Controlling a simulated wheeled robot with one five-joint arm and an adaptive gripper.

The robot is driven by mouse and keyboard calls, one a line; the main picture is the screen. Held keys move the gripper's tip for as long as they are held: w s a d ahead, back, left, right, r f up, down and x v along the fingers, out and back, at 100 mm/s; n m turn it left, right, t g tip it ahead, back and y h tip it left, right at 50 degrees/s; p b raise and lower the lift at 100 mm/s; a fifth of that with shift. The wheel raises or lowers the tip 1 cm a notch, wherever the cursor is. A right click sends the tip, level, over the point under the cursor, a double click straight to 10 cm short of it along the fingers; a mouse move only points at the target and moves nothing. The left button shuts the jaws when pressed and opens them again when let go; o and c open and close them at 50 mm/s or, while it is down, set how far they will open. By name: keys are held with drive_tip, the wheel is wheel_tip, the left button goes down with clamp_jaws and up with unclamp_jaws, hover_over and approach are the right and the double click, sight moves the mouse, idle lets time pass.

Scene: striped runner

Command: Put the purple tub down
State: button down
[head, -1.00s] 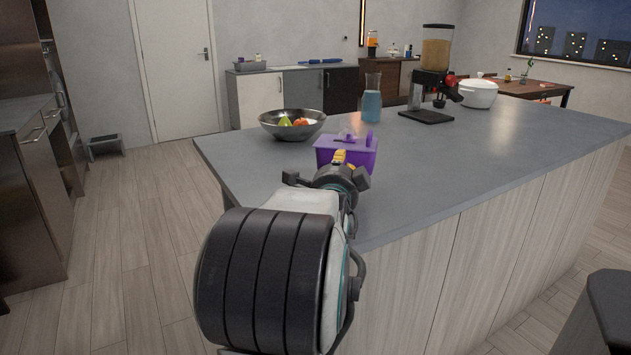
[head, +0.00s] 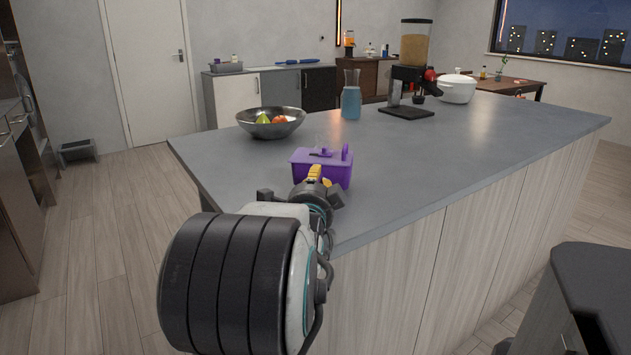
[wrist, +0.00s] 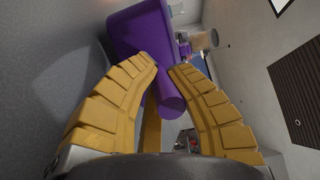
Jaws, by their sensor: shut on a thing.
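The purple tub (head: 334,171) is at the near left corner of the grey island counter (head: 450,150) in the head view. My gripper (head: 314,173) reaches it from the near side. In the wrist view the yellow fingers (wrist: 161,75) are closed around a rounded purple part of the tub (wrist: 136,30). The tub looks upright in the head view. Whether its base touches the counter or hangs just above it I cannot tell. My arm hides part of its near side.
A dark bowl of fruit (head: 290,128) stands behind the tub to the left. A blue bottle (head: 351,103), a dispenser (head: 411,75) and a white pot (head: 456,90) stand farther back. The counter to the right of the tub is clear.

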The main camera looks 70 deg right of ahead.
drive_tip(key=shift+f+b, duration=0.55)
drive_tip(key=shift+b, duration=0.4)
drive_tip(key=c, duration=1.3)
unclamp_jaws()
drive_tip(key=shift+f, duration=0.35)
drive_tip(key=shift+c, duration=0.2)
drive_tip(key=shift+r+p, duration=0.2)
drive_tip(key=shift+p, duration=0.15)
